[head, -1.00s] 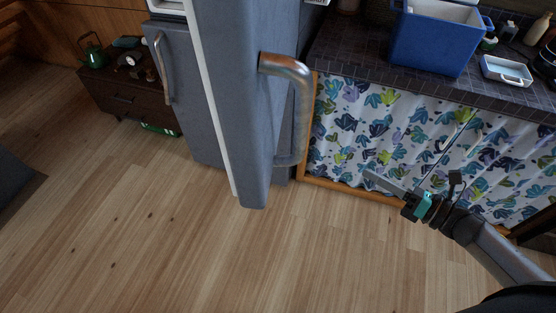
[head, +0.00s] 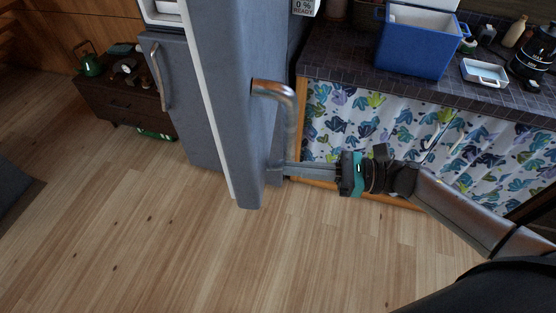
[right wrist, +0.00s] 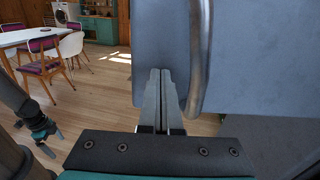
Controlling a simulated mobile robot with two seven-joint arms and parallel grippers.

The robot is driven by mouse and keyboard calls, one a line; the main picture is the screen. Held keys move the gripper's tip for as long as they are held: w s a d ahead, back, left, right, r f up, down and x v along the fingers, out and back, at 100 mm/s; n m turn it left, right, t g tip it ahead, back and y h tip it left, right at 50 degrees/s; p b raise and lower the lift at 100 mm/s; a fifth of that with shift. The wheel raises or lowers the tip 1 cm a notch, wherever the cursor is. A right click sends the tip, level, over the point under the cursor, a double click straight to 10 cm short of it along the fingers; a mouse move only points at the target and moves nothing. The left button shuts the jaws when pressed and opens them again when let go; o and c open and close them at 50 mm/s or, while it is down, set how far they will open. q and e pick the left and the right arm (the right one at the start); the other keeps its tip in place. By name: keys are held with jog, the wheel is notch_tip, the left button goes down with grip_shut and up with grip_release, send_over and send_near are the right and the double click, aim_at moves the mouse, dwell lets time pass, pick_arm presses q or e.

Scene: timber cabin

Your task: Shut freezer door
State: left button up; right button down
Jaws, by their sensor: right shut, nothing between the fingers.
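The grey freezer door (head: 225,110) stands open in the head view, seen nearly edge-on, with a worn metal handle (head: 290,108) on its right face. My right gripper (head: 284,168) is shut and empty, with its fingertips at the lower end of the handle. In the right wrist view, the shut fingers (right wrist: 158,76) point at the door's face (right wrist: 255,60), just left of the handle (right wrist: 199,50). I cannot tell whether they touch it. A dark and teal part, apparently my left gripper (right wrist: 42,134), shows at the left there; its jaws are unclear.
The lower fridge door (head: 185,105) is closed. A dark counter (head: 340,60) with a blue cooler (head: 418,45) and a floral curtain (head: 345,120) stands at the right. A low wooden cabinet (head: 125,100) is at the left. The wooden floor (head: 150,250) in front is clear.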

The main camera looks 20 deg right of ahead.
aim_at(262, 166)
jog(key=shift+p+x, duration=0.45)
jog(key=shift+x, duration=1.5)
